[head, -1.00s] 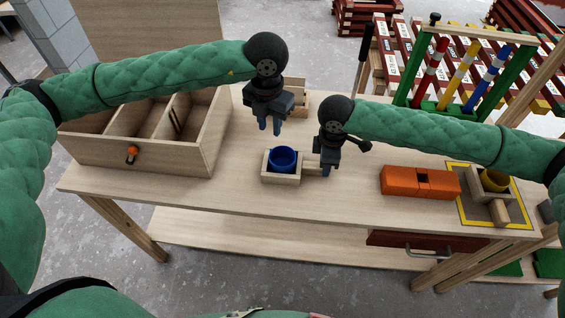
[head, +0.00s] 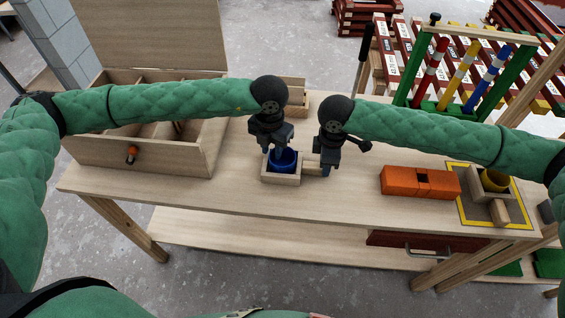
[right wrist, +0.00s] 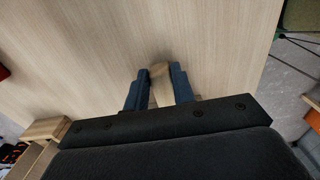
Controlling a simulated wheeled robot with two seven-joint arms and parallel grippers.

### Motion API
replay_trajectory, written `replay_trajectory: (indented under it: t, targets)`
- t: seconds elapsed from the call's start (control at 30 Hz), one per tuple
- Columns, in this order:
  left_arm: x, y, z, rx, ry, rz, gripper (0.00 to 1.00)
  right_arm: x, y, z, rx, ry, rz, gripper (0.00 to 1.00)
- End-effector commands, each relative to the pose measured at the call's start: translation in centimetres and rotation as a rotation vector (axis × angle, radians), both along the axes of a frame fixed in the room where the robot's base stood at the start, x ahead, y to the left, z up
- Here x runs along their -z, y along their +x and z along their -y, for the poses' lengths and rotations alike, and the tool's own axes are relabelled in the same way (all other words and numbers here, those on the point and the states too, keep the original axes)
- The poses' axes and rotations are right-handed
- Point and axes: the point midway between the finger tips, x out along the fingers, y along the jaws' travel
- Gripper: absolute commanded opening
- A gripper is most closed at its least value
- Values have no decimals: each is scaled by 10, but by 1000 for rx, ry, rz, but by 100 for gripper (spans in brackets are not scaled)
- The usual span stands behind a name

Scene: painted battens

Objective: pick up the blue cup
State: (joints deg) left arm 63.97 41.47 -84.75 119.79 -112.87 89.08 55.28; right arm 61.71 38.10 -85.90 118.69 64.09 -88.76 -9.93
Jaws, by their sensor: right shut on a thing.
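The blue cup (head: 285,163) sits upright in a small wooden box (head: 281,180) on the workbench in the head view. My left gripper (head: 277,151) is just above the cup with its fingers down at the cup's rim. Its fingers look apart; they hide part of the cup, and I cannot tell whether they touch it. My right gripper (head: 328,171) is shut on the box's wooden handle (head: 311,171), on the right side of the box. The right wrist view shows the handle (right wrist: 159,88) between the two fingers.
A divided wooden crate (head: 140,155) with an open lid stands at the left. A green rack with coloured bars (head: 458,75) stands behind. The bench front is clear.

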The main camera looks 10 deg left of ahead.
Motion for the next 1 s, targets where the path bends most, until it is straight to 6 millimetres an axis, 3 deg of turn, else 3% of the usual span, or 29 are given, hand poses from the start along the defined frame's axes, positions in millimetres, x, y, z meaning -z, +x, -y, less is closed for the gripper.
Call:
replay_trajectory:
  t: [0.1, 0.23, 0.27, 0.67, 0.77, 1.0]
  targets:
    - [0, 0, 0, 0, 0, 0, 28, 0, 0, 0, 0, 0, 0, 0]
    - [0, 0, 0, 0, 0, 0, 2, 0, 0, 0, 0, 0, 0, 0]
    - [0, 0, 0, 0, 0, 0, 0, 0, 0, 0, 0, 0, 0, 0]
    - [-4, 0, 0, 0, -1, 0, 0, 0, 0, 0, 0, 0, 0, 0]
    - [-13, 0, 1, 0, -2, 0, 0, 0, 0, 0, 0, 0, 0, 0]
    - [-56, 0, 1, 0, -2, 2, 0, 0, 0, 0, 0, 0, 0, 0]
